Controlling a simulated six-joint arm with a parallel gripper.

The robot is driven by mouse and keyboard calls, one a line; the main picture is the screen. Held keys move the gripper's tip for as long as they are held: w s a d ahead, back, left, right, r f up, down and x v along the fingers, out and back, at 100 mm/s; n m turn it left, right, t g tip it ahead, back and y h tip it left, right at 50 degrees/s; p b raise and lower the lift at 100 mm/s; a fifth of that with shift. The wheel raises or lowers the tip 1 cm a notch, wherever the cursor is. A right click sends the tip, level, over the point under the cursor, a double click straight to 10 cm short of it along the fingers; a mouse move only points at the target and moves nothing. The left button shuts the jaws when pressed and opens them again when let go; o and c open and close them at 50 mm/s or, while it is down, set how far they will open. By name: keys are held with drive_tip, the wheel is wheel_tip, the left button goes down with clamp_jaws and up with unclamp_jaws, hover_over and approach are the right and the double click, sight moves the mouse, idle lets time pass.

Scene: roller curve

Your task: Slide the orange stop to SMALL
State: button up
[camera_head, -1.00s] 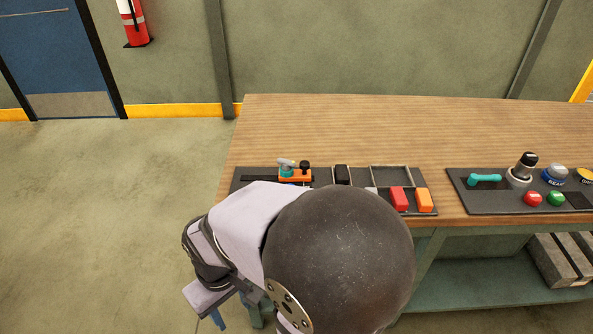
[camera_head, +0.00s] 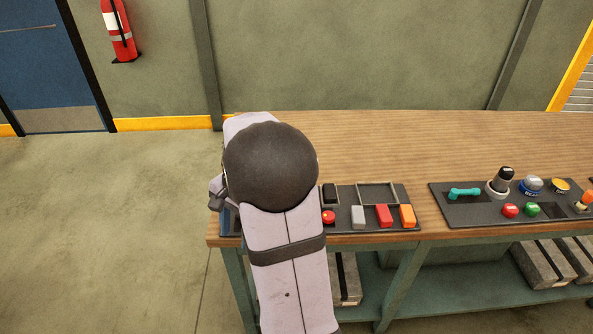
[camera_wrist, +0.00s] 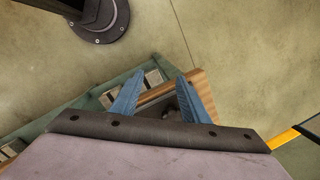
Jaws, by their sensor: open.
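The orange stop is hidden behind my arm in the head view now; it showed on the left end of the dark panel (camera_head: 338,222) a second ago. My gripper (camera_wrist: 160,76) shows in the wrist view as two blue fingers spread apart with nothing held between them. Behind the fingers, part of a dark surface and a small grey piece show at the bench edge; I cannot tell what the grey piece is. The SMALL mark cannot be read in either view.
The panel holds a red button (camera_head: 328,217), a grey block (camera_head: 358,217), a red block (camera_head: 384,215) and an orange block (camera_head: 407,215). A second panel (camera_head: 470,212) with a teal handle (camera_head: 464,193) stands right. The bench top (camera_head: 400,140) behind is clear.

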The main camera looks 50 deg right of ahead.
drive_tip(key=d+r+m+t+p, duration=0.25)
drive_tip(key=d+m, duration=0.55)
drive_tip(key=d, duration=0.5)
drive_tip(key=d+r+m+t+p, duration=0.1)
drive_tip(key=d+r+m+p, duration=0.2)
drive_tip(key=d+m, duration=0.75)
drive_tip(key=shift+w+d+f+n+g+p, duration=0.15)
drive_tip(key=shift+w+f+n+p, duration=0.3)
drive_tip(key=shift+f, duration=0.65)
drive_tip(key=shift+w+d+f+n+g+p, duration=0.1)
drive_tip(key=shift+w+d+f+n+p, duration=0.25)
drive_tip(key=shift+f, duration=0.8)
drive_tip(key=shift+w+d+f+n+g+p, duration=0.1)
drive_tip(key=shift+w+f+n+p, duration=0.4)
drive_tip(key=shift+f, duration=0.6)
drive_tip(key=shift+s, duration=0.1)
